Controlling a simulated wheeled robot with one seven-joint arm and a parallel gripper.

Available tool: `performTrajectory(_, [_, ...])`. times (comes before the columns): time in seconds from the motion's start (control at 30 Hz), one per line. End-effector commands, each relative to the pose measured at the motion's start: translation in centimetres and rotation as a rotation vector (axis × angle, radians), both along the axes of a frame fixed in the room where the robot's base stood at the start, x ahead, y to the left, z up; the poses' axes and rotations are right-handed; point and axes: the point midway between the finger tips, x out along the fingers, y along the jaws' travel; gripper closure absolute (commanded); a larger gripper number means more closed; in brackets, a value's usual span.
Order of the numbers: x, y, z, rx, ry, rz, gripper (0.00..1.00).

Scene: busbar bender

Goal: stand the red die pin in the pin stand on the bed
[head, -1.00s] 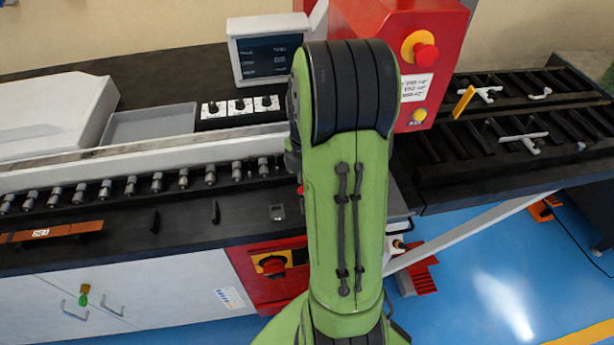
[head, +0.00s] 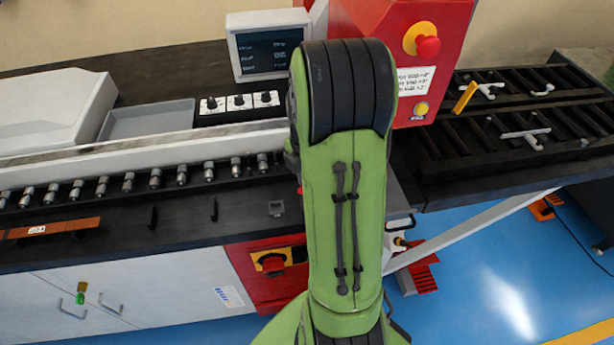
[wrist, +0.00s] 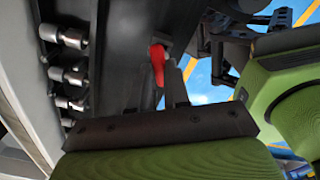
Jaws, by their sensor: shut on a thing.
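The red die pin (wrist: 158,64) shows in the wrist view between the dark fingers of my gripper (wrist: 160,80), which is shut on it. My gripper is hidden behind my green arm in the head view. A small bit of red (head: 299,190) shows at the arm's left edge there; I cannot tell if it is the pin. A small grey square fitting, apparently the pin stand (head: 276,208), sits on the dark bed (head: 180,225) just left of my arm. I cannot tell how far the pin is from it.
A row of grey rollers (head: 155,178) runs along the bed's back. Two thin black uprights (head: 214,209) and an orange-brown bar (head: 50,229) lie left of the stand. A red control box (head: 400,60) rises behind my arm. A slatted dark table (head: 500,130) is at right.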

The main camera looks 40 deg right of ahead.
Motion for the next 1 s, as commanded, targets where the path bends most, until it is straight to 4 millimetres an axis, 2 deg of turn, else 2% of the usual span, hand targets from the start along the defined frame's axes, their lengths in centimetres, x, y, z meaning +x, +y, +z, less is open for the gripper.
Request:
performTrajectory(0.9, [0.0,0.0,-2.4,0.000,0.000,0.000,1.00])
performTrajectory(0.93, [0.0,0.0,-2.4,0.000,0.000,0.000,0.81])
performTrajectory(1.0, [0.0,0.0,-2.3,0.000,0.000,0.000,0.70])
